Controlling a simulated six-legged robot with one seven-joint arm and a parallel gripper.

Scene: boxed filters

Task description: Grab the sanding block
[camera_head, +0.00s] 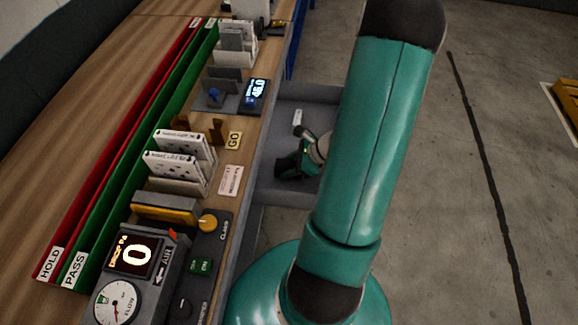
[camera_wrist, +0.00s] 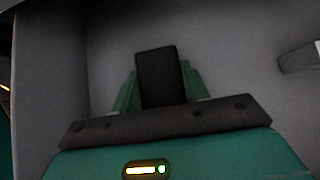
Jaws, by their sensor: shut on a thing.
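In the wrist view, a dark block (camera_wrist: 160,78), which I take for the sanding block, stands between the two green fingers of my gripper (camera_wrist: 160,92). The fingers are shut on it, one on each side. Its lower end is hidden behind the gripper's dark front edge. In the head view, my gripper (camera_head: 287,165) is low inside the open grey drawer (camera_head: 285,197) beside the bench.
A small pale item (camera_head: 297,117) lies in the drawer near its back; a light block (camera_wrist: 300,58) shows at the right in the wrist view. Drawer walls surround my gripper. The bench holds white boxed filters (camera_head: 180,165), a gauge unit (camera_head: 118,302) and red and green rails (camera_head: 115,165).

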